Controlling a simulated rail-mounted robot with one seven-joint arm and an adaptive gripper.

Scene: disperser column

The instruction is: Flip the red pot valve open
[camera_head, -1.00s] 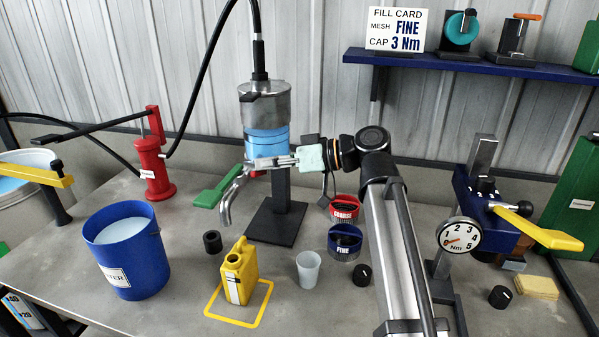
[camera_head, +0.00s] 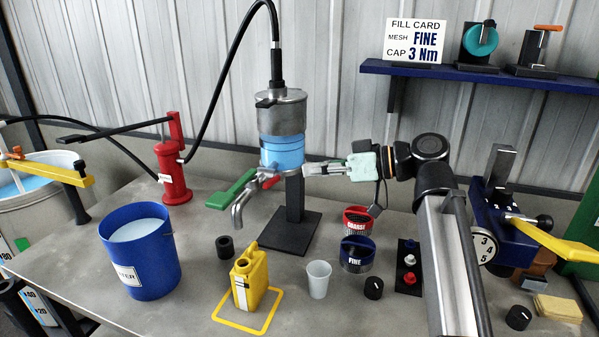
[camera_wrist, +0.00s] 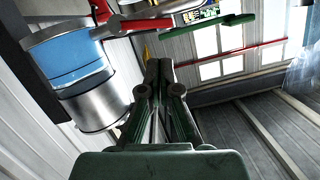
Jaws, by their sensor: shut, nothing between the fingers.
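The pot (camera_head: 282,140) is a metal and blue cylinder on a black stand, with a bent metal spout (camera_head: 240,208) at its lower left. A small red handle (camera_head: 270,182), the pot valve, shows beside the spout base. In the wrist view the red valve handle (camera_wrist: 148,25) is a lever sticking out sideways near the blue pot (camera_wrist: 70,55). My gripper (camera_head: 306,169) is shut and empty, just right of the pot's lower part, its fingers pointing left. In the wrist view my shut fingers (camera_wrist: 158,66) are apart from the red handle.
A green lever (camera_head: 232,190) sticks out left of the pot. A yellow can (camera_head: 250,280) stands in a yellow floor outline below the spout, with a clear cup (camera_head: 318,278) beside it. A blue bucket (camera_head: 140,262) is at the left. Sieves (camera_head: 356,255) stand right of the stand.

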